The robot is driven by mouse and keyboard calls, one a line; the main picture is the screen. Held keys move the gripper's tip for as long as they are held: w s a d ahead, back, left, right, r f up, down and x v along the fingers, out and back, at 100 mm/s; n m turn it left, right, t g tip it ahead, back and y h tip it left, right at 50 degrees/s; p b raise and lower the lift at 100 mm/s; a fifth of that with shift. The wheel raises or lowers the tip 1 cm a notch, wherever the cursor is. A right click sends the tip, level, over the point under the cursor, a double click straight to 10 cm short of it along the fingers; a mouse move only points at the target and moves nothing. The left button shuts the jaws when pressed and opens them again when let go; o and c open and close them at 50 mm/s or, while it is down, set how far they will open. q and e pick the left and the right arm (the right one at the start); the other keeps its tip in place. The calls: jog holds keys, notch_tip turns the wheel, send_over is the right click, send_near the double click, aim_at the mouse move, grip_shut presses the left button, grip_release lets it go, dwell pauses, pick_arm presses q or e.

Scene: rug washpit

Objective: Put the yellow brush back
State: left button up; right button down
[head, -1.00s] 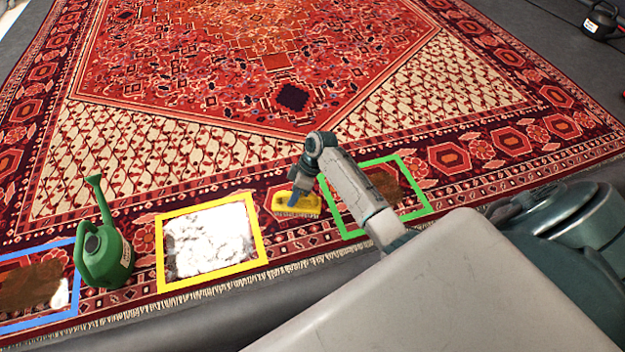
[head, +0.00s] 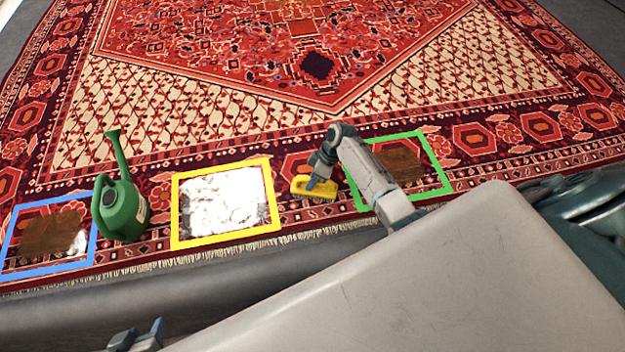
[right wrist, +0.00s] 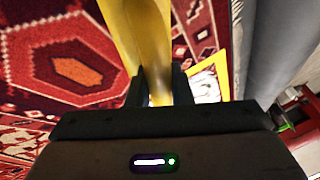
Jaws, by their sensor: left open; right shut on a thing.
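The yellow brush (head: 314,187) is at the rug's near border, between the yellow and green frames. My right gripper (head: 319,181) is shut on it from above. In the right wrist view the yellow brush (right wrist: 147,40) runs up from between the dark fingers of the right gripper (right wrist: 158,88). I cannot tell whether the brush touches the rug or hangs just above it. My left gripper (head: 141,335) is open at the bottom edge of the head view, away from the rug; most of it is cut off.
The patterned rug (head: 200,110) fills the floor ahead. A yellow frame (head: 224,237) surrounds white foam. A green frame (head: 436,158) and a blue frame (head: 45,266) surround brown stains. A green watering can (head: 121,212) stands between the blue and yellow frames.

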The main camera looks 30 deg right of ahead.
pick_arm(q)
jog(key=shift+f, duration=0.1)
pick_arm(e)
jog(key=c, duration=1.3)
grip_release()
jog(key=shift+f, duration=0.1)
jog(key=p+v, duration=0.2)
jog(key=v, duration=1)
jog(key=s+a+f+m+t+h, duration=0.1)
jog(key=s+a+m+h, duration=0.15)
jog(key=s, duration=0.55)
jog(key=s+a+m+t+h, duration=0.15)
jog(key=s+a, duration=0.25)
jog(key=s, duration=0.4)
pick_arm(q)
jog(key=shift+s+a+r+g+y, duration=0.4)
jog(key=shift+s+a+r+g, duration=0.35)
jog(key=shift+g, duration=0.25)
pick_arm(e)
jog(key=s+a+r+m+t+h, duration=0.1)
jog(key=s+r+m+t, duration=0.2)
jog(key=s+r, duration=0.8)
jog(key=shift+s+m, duration=0.4)
jog(key=shift+m, duration=0.7)
pick_arm(q)
jog(key=shift+w+r, duration=0.15)
